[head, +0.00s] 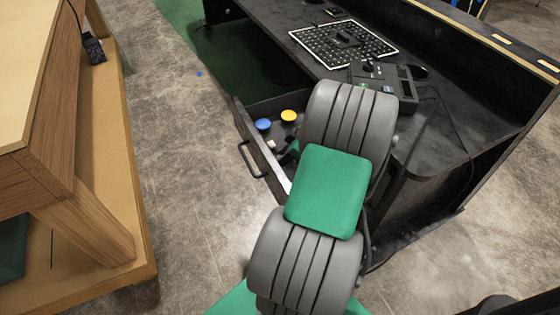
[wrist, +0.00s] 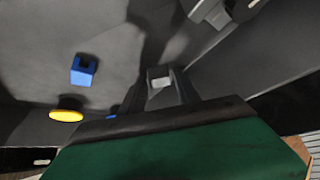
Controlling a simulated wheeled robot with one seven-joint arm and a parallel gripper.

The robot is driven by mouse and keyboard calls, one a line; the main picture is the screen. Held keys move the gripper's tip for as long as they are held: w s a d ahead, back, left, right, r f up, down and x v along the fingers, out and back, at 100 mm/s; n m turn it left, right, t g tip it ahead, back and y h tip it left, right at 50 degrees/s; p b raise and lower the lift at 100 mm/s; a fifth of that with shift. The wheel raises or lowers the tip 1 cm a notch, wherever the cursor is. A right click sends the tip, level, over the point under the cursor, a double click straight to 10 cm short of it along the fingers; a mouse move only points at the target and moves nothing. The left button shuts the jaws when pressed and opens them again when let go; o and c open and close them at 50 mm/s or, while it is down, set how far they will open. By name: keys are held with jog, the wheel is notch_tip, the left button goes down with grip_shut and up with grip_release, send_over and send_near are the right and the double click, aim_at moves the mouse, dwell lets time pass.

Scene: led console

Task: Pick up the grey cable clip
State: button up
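A small light grey piece, which looks like the grey cable clip (wrist: 160,81), shows in the wrist view between the dark fingers of my gripper (wrist: 160,92). The fingers stand on both sides of it. I cannot tell whether they touch it or whether it rests on the drawer floor. A small pale piece in the drawer, left of my arm, is too small there to identify.
A blue clip (wrist: 84,70) and a yellow disc (wrist: 66,115) lie left of the gripper; the disc also shows in the head view (head: 288,116) beside a blue disc (head: 263,125). The black desk (head: 455,140) rises right of the drawer.

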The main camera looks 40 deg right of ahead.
jog(key=shift+c, duration=0.5)
grip_shut()
